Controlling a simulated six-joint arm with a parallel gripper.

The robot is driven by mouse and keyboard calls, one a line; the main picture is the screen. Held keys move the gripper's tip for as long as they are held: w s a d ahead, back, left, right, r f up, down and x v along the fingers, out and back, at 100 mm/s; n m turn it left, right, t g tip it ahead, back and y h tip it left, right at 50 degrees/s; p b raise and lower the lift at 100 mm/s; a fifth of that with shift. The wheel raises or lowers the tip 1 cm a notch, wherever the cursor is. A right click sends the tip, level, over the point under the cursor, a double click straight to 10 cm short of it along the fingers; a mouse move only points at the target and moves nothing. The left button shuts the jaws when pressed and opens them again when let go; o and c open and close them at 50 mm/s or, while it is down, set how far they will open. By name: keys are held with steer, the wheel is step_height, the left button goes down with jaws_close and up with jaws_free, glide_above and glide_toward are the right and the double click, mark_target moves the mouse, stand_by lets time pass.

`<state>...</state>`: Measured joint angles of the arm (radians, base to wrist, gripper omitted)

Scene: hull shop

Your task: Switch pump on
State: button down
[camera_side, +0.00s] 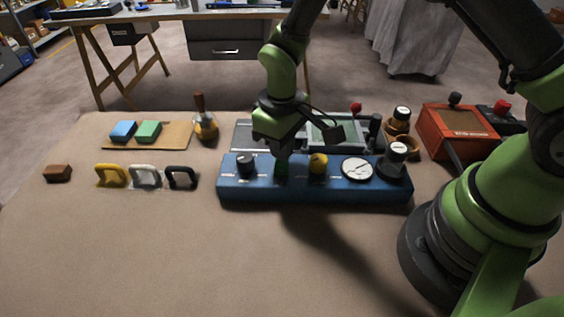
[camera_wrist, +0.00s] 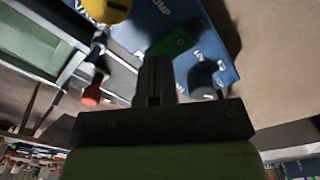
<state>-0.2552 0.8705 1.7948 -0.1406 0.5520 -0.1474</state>
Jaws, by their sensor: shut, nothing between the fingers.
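A long blue control box (camera_side: 300,192) lies on the brown mat. Its top carries a black knob (camera_side: 246,164), a green switch (camera_side: 282,170), a yellow knob (camera_side: 318,163) and a white round gauge (camera_side: 357,168). My gripper (camera_side: 283,152) is shut and empty, pointing down at the green switch; I cannot tell whether it touches. In the wrist view, the fingers (camera_wrist: 157,65) are together beside the green switch (camera_wrist: 174,42), with the black knob (camera_wrist: 206,76) to the right. Part of a label reading "UMP" shows on the blue panel (camera_wrist: 182,12). The switch's position is unclear.
Behind the box stands a grey-green device (camera_side: 334,131) with a red-tipped lever (camera_side: 356,107). A red box (camera_side: 455,132) is at right. Yellow, white and black handles (camera_side: 145,175) stand at left, near a board (camera_side: 178,137) with blue and green blocks. The front mat is clear.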

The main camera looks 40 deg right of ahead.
steer(key=shift+f, duration=0.45)
steer(key=shift+r, duration=3.55)
steer(key=shift+r, duration=0.1)
steer(key=s+d+r+m+t+y, duration=0.1)
steer(key=s+d+r+m+t, duration=0.1)
steer(key=s+r, duration=0.45)
steer(key=s+d+r+m+t+y, duration=0.1)
steer(key=s+d+r+m+t, duration=0.15)
steer(key=r, duration=0.75)
steer(key=s+d+r+m+t, duration=0.1)
steer(key=s+r+m+t, duration=0.1)
steer(key=s, duration=0.6)
steer(key=shift+s+t, duration=0.15)
steer(key=shift+t, duration=0.2)
